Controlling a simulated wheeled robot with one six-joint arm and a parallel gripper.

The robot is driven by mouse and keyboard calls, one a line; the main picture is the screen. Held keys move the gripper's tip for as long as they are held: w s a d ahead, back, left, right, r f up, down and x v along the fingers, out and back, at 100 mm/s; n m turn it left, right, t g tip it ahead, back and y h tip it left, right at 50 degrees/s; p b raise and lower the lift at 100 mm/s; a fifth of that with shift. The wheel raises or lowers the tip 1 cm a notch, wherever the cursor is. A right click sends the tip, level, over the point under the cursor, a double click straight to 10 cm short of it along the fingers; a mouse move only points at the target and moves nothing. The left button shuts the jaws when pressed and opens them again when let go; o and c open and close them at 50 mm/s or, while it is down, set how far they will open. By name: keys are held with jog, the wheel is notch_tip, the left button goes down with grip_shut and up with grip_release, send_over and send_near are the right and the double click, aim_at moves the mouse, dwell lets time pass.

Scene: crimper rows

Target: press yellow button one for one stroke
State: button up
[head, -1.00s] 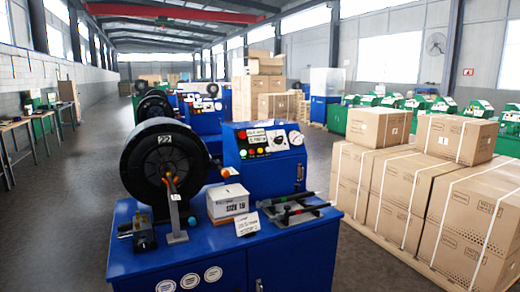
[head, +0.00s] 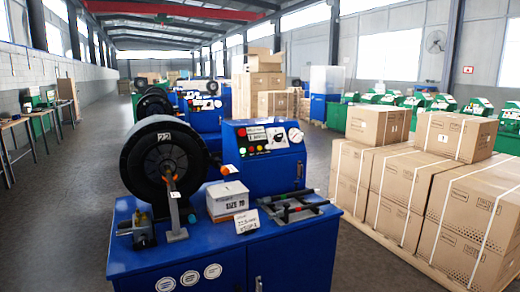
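The blue control box (head: 264,155) stands at the back right of the nearest blue bench. Its face carries a red button (head: 242,132), a green button (head: 242,150) and a row of small coloured buttons. A small yellow button (head: 259,148) seems to sit in that row, but it is too small to make out well. I cannot read any number beside it. A round dial (head: 295,135) is at the panel's right. My gripper is not in view.
A big black reel (head: 165,160) marked 22, a metal post (head: 174,212), a white box (head: 227,200), a card and a dark rack (head: 292,208) occupy the blue bench top (head: 200,255). Strapped cartons (head: 400,195) stand at right. Open floor (head: 75,190) lies at left.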

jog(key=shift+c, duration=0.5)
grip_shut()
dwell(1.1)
